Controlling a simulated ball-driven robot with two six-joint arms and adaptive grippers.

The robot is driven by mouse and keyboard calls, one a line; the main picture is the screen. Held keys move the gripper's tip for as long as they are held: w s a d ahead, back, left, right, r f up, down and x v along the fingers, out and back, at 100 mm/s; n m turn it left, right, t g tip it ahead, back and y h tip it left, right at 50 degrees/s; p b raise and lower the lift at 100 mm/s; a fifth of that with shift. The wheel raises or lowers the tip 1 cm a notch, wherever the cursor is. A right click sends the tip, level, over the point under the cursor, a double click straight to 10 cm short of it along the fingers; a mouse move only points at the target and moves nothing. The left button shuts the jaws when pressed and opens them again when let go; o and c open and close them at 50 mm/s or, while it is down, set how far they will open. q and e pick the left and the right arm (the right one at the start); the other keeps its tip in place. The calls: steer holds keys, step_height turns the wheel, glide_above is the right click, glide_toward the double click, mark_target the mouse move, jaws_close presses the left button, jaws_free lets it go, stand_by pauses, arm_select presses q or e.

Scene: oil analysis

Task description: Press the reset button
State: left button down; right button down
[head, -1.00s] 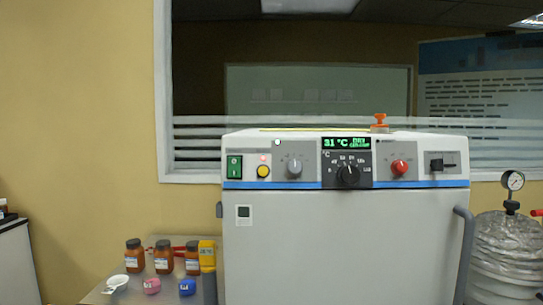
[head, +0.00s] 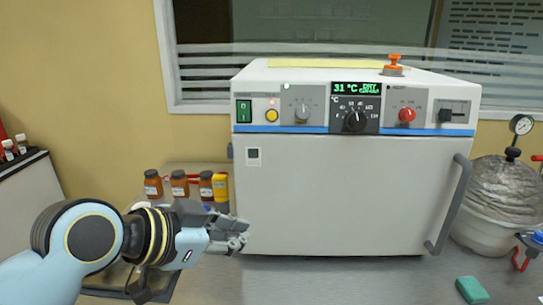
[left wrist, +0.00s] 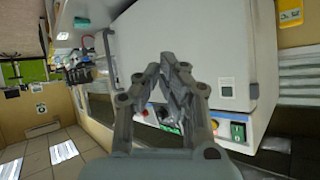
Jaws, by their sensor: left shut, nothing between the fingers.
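The white oven-like machine (head: 340,195) has a control panel along its top front. On the panel's left part is a round yellow button (head: 272,115), just right of a green rocker switch (head: 243,111). No label that names a reset button can be read. A small red light shows above the yellow button. My left gripper (head: 238,236) is shut and empty, in front of the machine's lower left, well below the button and apart from it. The left wrist view shows its closed fingers (left wrist: 178,70) with the green switch (left wrist: 238,131) beyond. My right gripper is not in view.
Brown bottles (head: 180,184) and a yellow container (head: 220,187) stand left of the machine, behind my left arm. A silvery vessel with a gauge (head: 521,124) stands at the right. A teal block (head: 471,290) lies at the front right. The space before the panel is clear.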

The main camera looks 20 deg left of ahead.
mark_target(272, 116)
arm_select(q)
steer(key=w+d+r+m+t+h, duration=0.1)
steer(key=w+r, duration=0.3)
steer(key=r, duration=0.4)
steer(key=w+d+r+m+t+h, duration=0.2)
steer(key=w+r+t, duration=0.1)
steer(key=r, duration=0.5)
steer(key=shift+w+r+m+t+h+p, duration=0.3)
steer(key=shift+w+r+m+t+h, duration=0.1)
steer(key=shift+t, duration=0.3)
steer(key=shift+f, duration=0.1)
steer(key=w+a+f+b, duration=0.1)
steer(key=w+a+b, duration=0.1)
steer(key=w, duration=0.6)
steer(key=shift+a+f+b, duration=0.25)
steer(key=shift+f+b, duration=0.15)
steer(key=shift+b, duration=0.2)
steer(key=shift+w, duration=0.15)
steer(key=shift+w+a+f+b, duration=0.1)
steer(key=shift+w+b, duration=0.25)
steer(key=shift+b, duration=0.15)
